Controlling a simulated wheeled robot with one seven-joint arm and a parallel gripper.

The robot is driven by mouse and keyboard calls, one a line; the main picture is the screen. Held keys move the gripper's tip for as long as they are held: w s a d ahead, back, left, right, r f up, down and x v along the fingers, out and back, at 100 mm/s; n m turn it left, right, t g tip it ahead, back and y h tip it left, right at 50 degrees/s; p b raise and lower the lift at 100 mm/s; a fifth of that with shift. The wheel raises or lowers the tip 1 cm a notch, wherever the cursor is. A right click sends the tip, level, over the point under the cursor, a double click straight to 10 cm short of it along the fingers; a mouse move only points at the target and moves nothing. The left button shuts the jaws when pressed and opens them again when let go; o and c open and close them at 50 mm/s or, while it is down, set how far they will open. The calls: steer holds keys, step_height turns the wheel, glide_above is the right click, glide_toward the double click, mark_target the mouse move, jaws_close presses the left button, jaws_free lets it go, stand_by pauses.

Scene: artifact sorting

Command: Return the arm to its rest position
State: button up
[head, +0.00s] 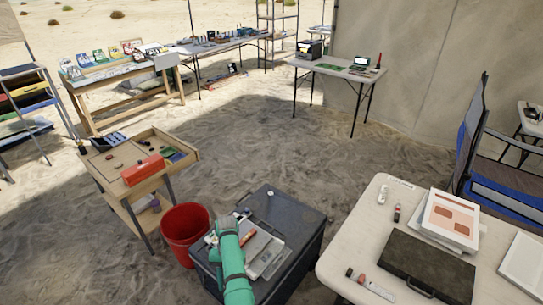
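My teal arm (232,266) reaches up from the bottom of the head view, over the left part of a dark case (296,215). The far end of the arm is near some light, flat items (262,248) on the lid of the case. The fingers of my gripper do not show clearly, so I cannot tell whether they are apart or hold anything.
A red bucket (185,222) stands just left of the case. A wooden cart (122,160) is beyond it. A pale table (352,222) with a dark briefcase (425,268) is close on the right. Open sand (255,140) lies ahead.

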steer(key=s+d+f+t+y, duration=0.15)
steer(key=s+f, duration=0.25)
steer(key=f, duration=0.4)
steer(key=s+d+f+t, duration=0.1)
steer(key=s+f+t, duration=0.25)
steer(key=f, duration=0.35)
steer(key=s+d+f+t, duration=0.1)
steer(key=s+d+t, duration=0.3)
steer(key=s, duration=0.9)
steer(key=s+d+r+t, duration=0.3)
steer(key=s+r, duration=0.3)
steer(key=r, duration=0.1)
steer(key=s+d+r+t, duration=0.3)
steer(key=s+r, duration=0.3)
steer(key=r, duration=0.2)
steer(key=s+d+r+t, duration=0.1)
steer(key=s+r, duration=0.1)
steer(key=r, duration=0.6)
steer(key=s+d+r+t+h, duration=0.1)
steer(key=s+r+t, duration=0.1)
steer(key=r, duration=0.7)
steer(key=s+d+r+t+h, duration=0.1)
steer(key=s+r, duration=0.3)
steer(key=r, duration=0.4)
steer(key=shift+d+r+n+t, duration=0.15)
steer(key=shift+d+n+t, duration=0.15)
steer(key=shift+d+n, duration=0.15)
